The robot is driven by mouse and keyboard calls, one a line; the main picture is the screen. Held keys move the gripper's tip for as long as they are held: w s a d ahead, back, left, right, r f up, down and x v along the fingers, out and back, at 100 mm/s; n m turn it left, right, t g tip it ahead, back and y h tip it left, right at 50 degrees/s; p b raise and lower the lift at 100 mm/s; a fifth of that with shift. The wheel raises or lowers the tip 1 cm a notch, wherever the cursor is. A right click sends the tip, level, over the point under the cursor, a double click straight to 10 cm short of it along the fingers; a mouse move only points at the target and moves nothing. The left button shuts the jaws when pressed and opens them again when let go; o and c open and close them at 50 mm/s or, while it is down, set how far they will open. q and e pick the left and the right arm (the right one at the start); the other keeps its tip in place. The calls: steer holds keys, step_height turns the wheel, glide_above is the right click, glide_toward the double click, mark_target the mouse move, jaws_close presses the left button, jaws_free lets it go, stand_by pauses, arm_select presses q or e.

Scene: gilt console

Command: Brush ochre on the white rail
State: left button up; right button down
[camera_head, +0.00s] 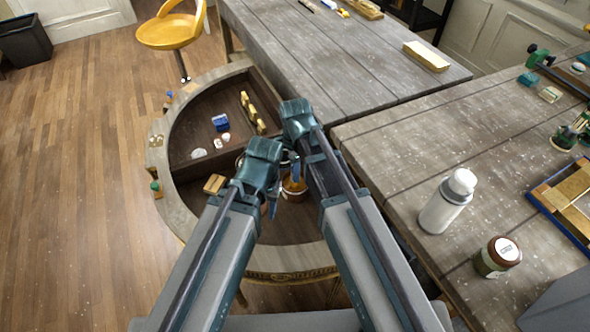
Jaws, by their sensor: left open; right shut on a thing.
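My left gripper (268,190) is the lower one, over the inside of the half-round gilt console (290,258). It is open, and I see nothing between its fingers. My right gripper (296,160) is just above and to the right of it, close to it. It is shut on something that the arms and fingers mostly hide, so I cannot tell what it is. An orange-brown round thing (295,188), perhaps a pot, shows partly below the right gripper. I cannot make out a white rail or a brush for certain.
Yellow blocks (253,112), a blue block (220,123) and a wooden block (214,184) are inside the console. A white bottle (444,206) and a brown jar (497,257) stand on the right workbench (400,170). A yellow chair (170,32) stands at back left.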

steer(key=shift+r, duration=0.1)
step_height(320, 180, up, 7)
steer(key=p, duration=0.7)
stand_by(1.0)
